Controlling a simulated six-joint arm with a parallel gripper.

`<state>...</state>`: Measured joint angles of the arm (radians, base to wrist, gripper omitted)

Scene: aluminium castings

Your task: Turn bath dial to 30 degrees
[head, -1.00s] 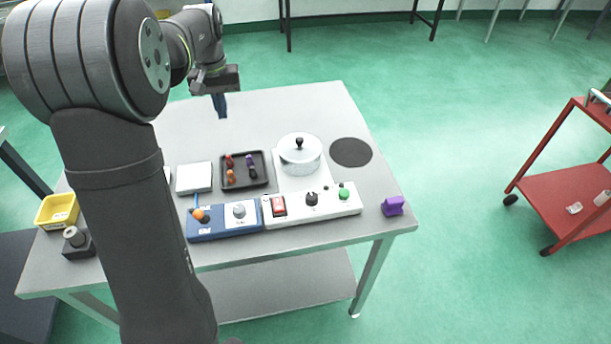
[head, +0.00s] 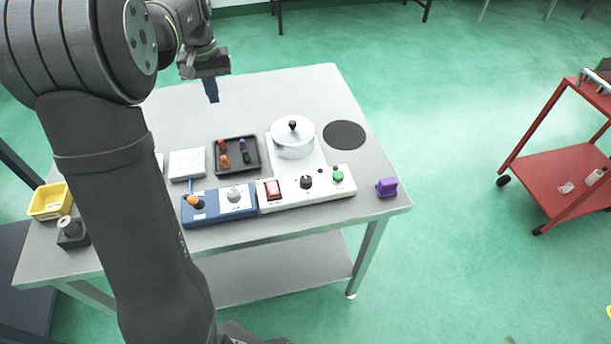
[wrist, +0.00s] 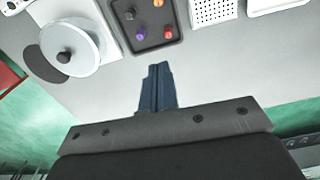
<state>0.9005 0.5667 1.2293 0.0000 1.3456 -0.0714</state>
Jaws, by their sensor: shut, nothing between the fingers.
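A white unit (head: 292,203) on the table carries a red rocker switch (head: 273,190), a black dial (head: 307,182) and a green button (head: 338,175). A lidded white pot (head: 293,147) stands at its back. The black dial's angle is too small to read. A blue unit (head: 190,217) beside it on the left has a pale dial (head: 234,195) and an orange knob (head: 193,201). My gripper (head: 212,91) is shut and empty, above the back left of the table, apart from both units. Its blue fingers (wrist: 157,75) point at bare table in the wrist view, where neither dial shows.
A dark tray (head: 219,172) with several coloured pieces and a white perforated box (head: 187,163) lie behind the blue unit. A purple object (head: 386,187) is at the right edge. A yellow bin (head: 48,203) is at left. The back of the table is clear.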

